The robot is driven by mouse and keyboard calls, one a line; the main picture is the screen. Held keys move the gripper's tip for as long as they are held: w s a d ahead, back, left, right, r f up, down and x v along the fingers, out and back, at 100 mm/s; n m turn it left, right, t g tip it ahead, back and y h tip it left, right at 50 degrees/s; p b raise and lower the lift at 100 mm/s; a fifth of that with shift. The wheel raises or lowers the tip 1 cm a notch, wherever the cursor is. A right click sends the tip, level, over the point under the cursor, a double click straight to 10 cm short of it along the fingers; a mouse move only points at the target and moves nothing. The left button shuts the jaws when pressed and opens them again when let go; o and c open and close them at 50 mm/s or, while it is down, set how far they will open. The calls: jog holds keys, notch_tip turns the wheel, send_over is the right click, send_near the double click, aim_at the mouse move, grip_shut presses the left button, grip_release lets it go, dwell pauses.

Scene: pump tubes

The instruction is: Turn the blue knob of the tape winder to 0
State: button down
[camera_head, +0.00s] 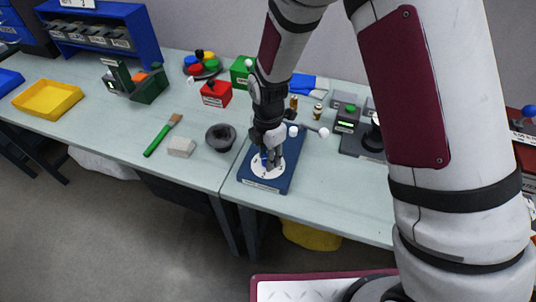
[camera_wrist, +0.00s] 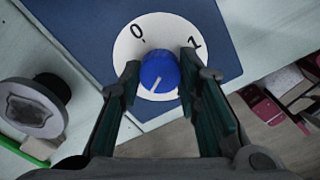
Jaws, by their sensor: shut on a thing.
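The tape winder's dark blue base (camera_head: 283,176) is on the table below my gripper (camera_head: 270,163). In the wrist view its white dial (camera_wrist: 128,48) shows a 0 at the upper left and a 1 at the upper right. The blue knob (camera_wrist: 159,72) is in the middle of the dial, with a white pointer line facing down and slightly left, towards neither number. My gripper, also in the wrist view (camera_wrist: 159,67), is shut on the knob, one finger on each side. In the head view the gripper mostly hides the knob.
A dark grey round bowl-like item (camera_head: 221,137) and a pale block (camera_head: 181,147) lie left of the winder. A green-handled brush (camera_head: 160,138) lies farther left. A device with a green button (camera_head: 347,115) stands to the right. The table's front edge is close below the base.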

jog(key=shift+n, duration=0.4)
jog(key=shift+n+b, duration=0.5)
jog(key=shift+n, duration=1.2)
jog(key=shift+n+b, duration=0.3)
jog(key=shift+n, duration=1.4)
